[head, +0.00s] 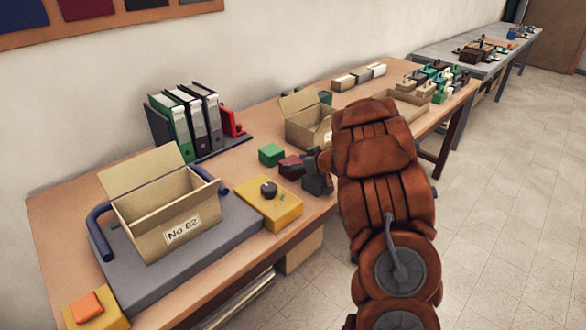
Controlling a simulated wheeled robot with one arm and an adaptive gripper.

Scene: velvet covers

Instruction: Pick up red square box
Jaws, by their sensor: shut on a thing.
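The dark red square box (291,168) is over the wooden table, just right of and in front of a green box (271,155). My gripper (308,165) reaches in from the right and is shut on the red box. My arm hides part of the gripper and the box's right side. I cannot tell whether the box touches the table.
A yellow block with a black knob (270,203) lies close in front. An open carton labelled No 62 (165,212) stands on a grey platform at left. Another open carton (308,118) is behind. Binders (187,118) stand near the wall.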

